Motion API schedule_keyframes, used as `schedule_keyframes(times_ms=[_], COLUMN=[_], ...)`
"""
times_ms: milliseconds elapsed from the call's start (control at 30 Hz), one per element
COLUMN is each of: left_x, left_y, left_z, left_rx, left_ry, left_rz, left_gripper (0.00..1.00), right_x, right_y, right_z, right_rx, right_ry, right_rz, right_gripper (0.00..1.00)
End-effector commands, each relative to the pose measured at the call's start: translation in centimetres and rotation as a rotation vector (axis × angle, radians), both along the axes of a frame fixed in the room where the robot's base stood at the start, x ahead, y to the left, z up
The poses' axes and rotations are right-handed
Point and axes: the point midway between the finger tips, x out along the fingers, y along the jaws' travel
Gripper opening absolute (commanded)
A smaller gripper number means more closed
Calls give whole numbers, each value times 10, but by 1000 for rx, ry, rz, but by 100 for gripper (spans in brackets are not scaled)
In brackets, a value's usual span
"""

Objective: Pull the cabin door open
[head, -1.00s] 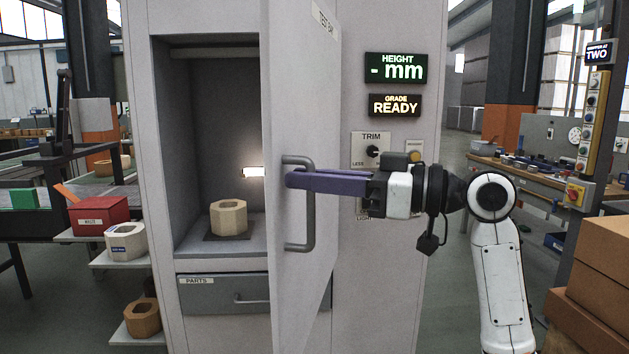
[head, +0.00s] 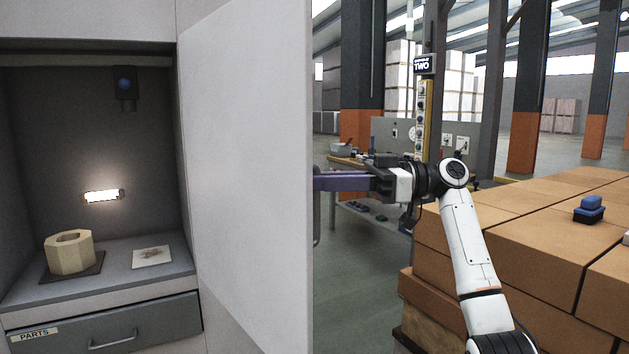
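The cabin door (head: 250,180) stands wide open, and its pale, flat inner face is toward me. Its grey handle (head: 317,225) shows only as a sliver past the door's free edge. My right gripper (head: 322,182) has its purple fingers closed at the handle, with the tips partly hidden behind the door edge. The cabin (head: 70,140) is open to view at the left, with a lit lamp (head: 103,196) on its back wall. My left gripper is out of view.
In the cabin, a beige octagonal ring (head: 69,253) sits on a dark pad beside a pale card (head: 152,256). A PARTS drawer (head: 110,325) is shut below. Stacked brown boxes (head: 540,220) stand close to my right arm. A workbench (head: 375,215) is behind it.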

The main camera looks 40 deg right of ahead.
Motion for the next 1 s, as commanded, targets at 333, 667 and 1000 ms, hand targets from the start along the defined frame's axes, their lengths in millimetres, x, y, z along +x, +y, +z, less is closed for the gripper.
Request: schedule_keyframes(times_ms=[333, 667, 1000], left_x=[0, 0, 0], left_y=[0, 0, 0], left_z=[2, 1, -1], left_rx=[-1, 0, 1], left_ry=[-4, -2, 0], left_rz=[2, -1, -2], left_gripper=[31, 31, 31], right_x=[6, 5, 1], right_y=[-5, -5, -11], right_z=[-1, -1, -1], right_rx=[0, 0, 0], right_ry=[5, 4, 1], right_rz=[7, 7, 6], right_gripper=[0, 18, 18])
